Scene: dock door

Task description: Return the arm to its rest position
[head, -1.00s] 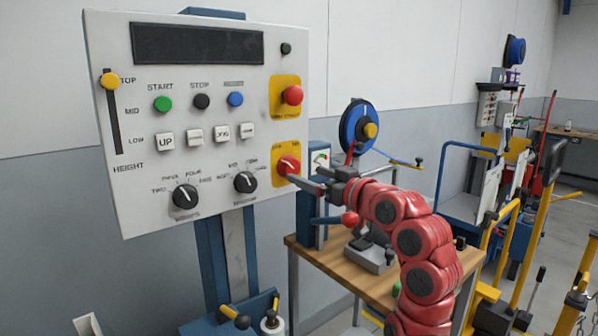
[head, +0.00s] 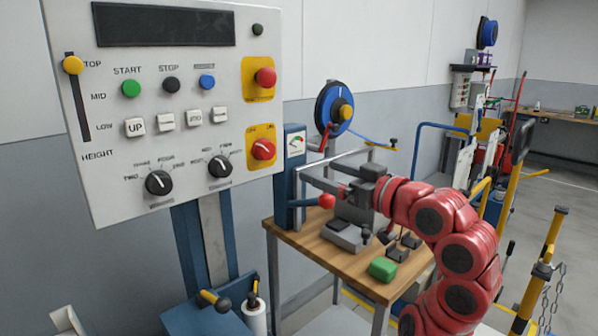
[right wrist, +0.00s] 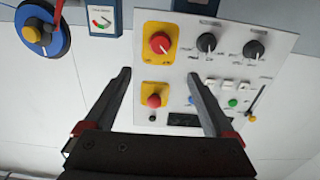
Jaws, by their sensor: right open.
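My right arm is red, and its right gripper (head: 314,174) is open and empty, to the right of the white control panel (head: 105,205). The gripper is apart from the red rotary switch (head: 263,149) on its yellow plate. In the right wrist view the two fingers of the right gripper (right wrist: 161,73) are spread wide. The panel (right wrist: 225,60) shows upside down beyond them, with the red switch (right wrist: 160,43) and the red stop button (right wrist: 154,100). My left gripper is not in view.
Right of the panel, a wooden-topped bench (head: 300,250) holds a grey device, a green block (head: 382,268) and small dark parts. A blue reel (head: 328,108) hangs on the wall behind. Yellow posts and a blue-railed cart stand at right.

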